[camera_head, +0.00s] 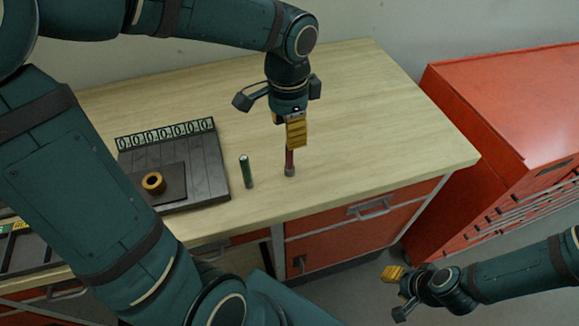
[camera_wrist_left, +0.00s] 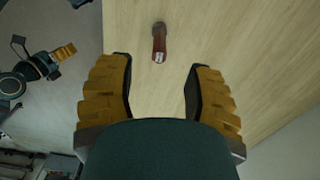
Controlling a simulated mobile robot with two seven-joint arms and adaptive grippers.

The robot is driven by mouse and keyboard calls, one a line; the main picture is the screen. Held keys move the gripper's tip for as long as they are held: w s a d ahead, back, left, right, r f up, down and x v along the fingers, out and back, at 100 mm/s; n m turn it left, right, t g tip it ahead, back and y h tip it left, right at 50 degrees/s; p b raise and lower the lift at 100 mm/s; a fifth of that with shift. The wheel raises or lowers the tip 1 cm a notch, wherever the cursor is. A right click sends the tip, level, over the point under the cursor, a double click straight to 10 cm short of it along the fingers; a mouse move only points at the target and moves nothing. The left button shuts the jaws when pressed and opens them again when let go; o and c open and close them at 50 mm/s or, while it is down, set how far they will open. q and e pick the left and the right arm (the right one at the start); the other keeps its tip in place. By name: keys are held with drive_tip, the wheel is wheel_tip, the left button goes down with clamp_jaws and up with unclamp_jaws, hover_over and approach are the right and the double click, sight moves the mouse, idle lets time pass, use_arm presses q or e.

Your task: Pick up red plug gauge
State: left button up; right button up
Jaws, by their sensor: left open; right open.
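The red plug gauge (camera_head: 289,161) stands on the wooden bench top, its grey end down. Its upper part is hidden behind a yellow finger pad in the head view. In the left wrist view the gauge (camera_wrist_left: 159,45) shows its red handle with a white label, just ahead of the gap between the fingertips. My left gripper (camera_head: 295,133) points down over the gauge, and in the left wrist view its fingers (camera_wrist_left: 159,72) are wide apart with nothing between them. My right gripper (camera_head: 394,291) is open and empty, off the bench at lower right.
A green plug gauge (camera_head: 246,171) stands left of the red one. Beside it is a dark fixture board (camera_head: 207,171) with a brass ring (camera_head: 153,183) and a row of numbered slots. A red tool cabinet (camera_head: 500,105) stands right of the bench. The bench top (camera_head: 385,130) to the right is clear.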

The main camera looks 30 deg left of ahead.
sight(289, 154)
use_arm(q)
wheel_tip(289, 154, down, 8)
drive_tip(key=shift+w+d+b, duration=0.1)
drive_tip(key=shift+b, duration=0.9)
drive_tip(key=shift+c, duration=0.4)
clamp_jaws()
